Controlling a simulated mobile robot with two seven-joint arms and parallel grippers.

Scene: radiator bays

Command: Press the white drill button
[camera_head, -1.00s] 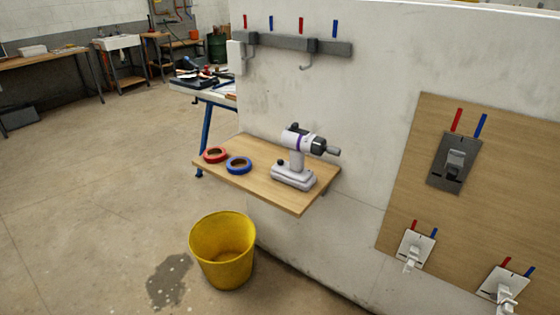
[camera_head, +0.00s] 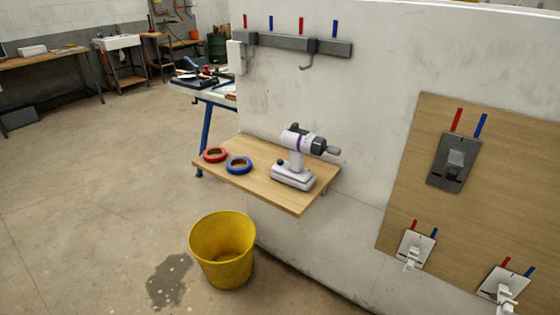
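A white drill (camera_head: 298,155) with a purple band and a dark chuck stands upright on a small wooden shelf (camera_head: 238,181) fixed to the wall. Its chuck points to the right. A small dark part shows on the handle side; I cannot make out a white button on the drill at this size. Neither of my grippers is in view.
A red tape roll (camera_head: 215,154) and a blue tape roll (camera_head: 239,165) lie left of the drill. A yellow bucket (camera_head: 222,250) stands on the floor below. A grey hook rail (camera_head: 292,43) is above. A wooden panel (camera_head: 400,190) with switches is at right.

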